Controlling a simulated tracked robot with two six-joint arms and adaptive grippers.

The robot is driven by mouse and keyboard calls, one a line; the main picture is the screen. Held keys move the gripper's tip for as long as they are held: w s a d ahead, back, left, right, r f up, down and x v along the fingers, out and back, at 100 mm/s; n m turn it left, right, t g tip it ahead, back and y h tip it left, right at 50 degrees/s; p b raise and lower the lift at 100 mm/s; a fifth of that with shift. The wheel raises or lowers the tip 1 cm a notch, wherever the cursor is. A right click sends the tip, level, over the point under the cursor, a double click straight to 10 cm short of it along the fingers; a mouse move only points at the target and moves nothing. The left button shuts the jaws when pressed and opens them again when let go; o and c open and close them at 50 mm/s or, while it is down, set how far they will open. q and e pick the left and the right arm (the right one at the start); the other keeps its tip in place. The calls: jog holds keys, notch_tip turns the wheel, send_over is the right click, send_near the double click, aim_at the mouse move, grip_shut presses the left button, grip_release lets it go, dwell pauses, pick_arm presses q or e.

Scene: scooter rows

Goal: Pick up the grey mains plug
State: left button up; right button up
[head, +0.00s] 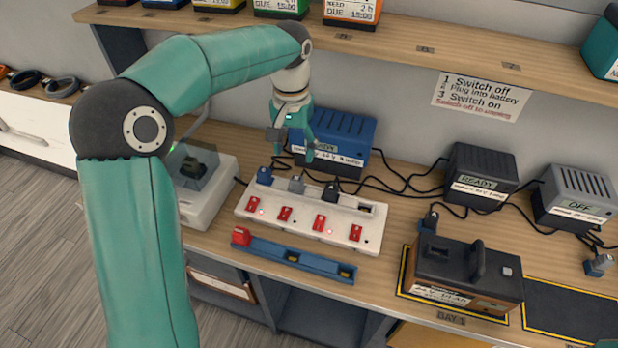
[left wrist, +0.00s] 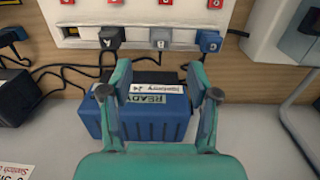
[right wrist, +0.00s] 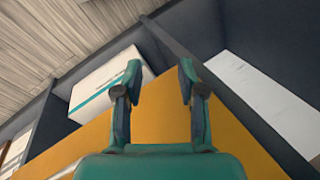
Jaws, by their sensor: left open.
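The grey mains plug (head: 297,184) sits in the white power strip (head: 300,219), between a blue plug (head: 264,176) and a black plug (head: 331,190). In the left wrist view the grey plug (left wrist: 160,38) is beyond the fingertips, in line with the gap between them. The blue plug is to its right there and the black plug to its left. My left gripper (head: 291,146) is open and empty, above and behind the plug, in front of the blue charger (head: 345,135). My right gripper (right wrist: 160,74) is open and empty in the right wrist view.
Black cables run behind the strip. A blue tray (head: 300,260) lies in front of it. A black charger (head: 480,175), a grey charger (head: 575,195) and a battery (head: 465,275) stand to the right. A shelf (head: 420,45) crosses above the bench.

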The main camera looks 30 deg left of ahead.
aim_at(297, 178)
pick_arm(q)
jog(key=f, duration=0.6)
jog(key=shift+w+a+f, duration=0.15)
jog(key=shift+w+f, duration=0.05)
jog(key=shift+f, duration=0.1)
jog(key=shift+w+f+p, duration=0.15)
jog(key=shift+f+p, duration=0.05)
jog(key=shift+f, duration=0.95)
jog(key=shift+w+f+p, duration=0.15)
jog(key=shift+f, duration=1)
grip_shut()
